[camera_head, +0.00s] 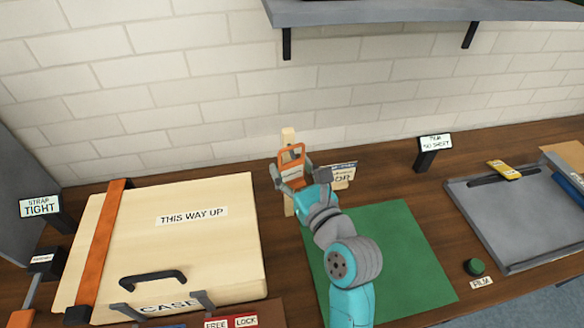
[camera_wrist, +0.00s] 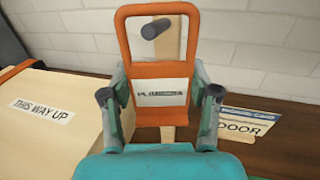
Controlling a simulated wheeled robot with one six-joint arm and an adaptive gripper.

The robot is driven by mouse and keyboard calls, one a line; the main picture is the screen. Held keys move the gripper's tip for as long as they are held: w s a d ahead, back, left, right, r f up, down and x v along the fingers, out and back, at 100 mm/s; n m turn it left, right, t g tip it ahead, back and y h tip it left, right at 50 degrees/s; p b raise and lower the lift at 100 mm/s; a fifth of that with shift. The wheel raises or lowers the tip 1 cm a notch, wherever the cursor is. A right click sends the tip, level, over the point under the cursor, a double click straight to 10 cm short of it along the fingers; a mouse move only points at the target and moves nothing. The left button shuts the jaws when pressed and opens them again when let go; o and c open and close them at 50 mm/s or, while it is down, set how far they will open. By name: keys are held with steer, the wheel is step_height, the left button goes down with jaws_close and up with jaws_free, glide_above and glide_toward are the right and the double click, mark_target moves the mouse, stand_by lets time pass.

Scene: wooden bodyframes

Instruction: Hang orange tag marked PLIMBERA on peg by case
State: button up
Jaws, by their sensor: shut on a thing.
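My gripper (camera_head: 292,173) is shut on the orange tag (camera_wrist: 160,114), with a finger at each side edge. The tag is upright, with a wide opening above a white label; the label's small print looks like PLIMBERA. It also shows in the head view (camera_head: 292,148). A dark round peg (camera_wrist: 155,28) on a pale wooden post (camera_head: 288,136) shows inside the upper left of the tag's opening in the wrist view. I cannot tell whether the peg's tip passes through the opening. The pale case (camera_head: 190,245) marked THIS WAY UP lies left of the post.
A card reading DOOR (camera_wrist: 240,125) stands close to the right of my gripper. A green mat (camera_head: 405,250) lies under my arm. A grey tray (camera_head: 510,225) holding a yellow item is at the right. A brick wall (camera_head: 210,90) rises behind, with a shelf (camera_head: 400,12) above.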

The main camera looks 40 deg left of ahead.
stand_by(0.3)
steer(key=o, duration=1.1)
steer(key=shift+d, duration=0.1)
steer(key=v, duration=1.2)
steer(key=shift+s, duration=0.1)
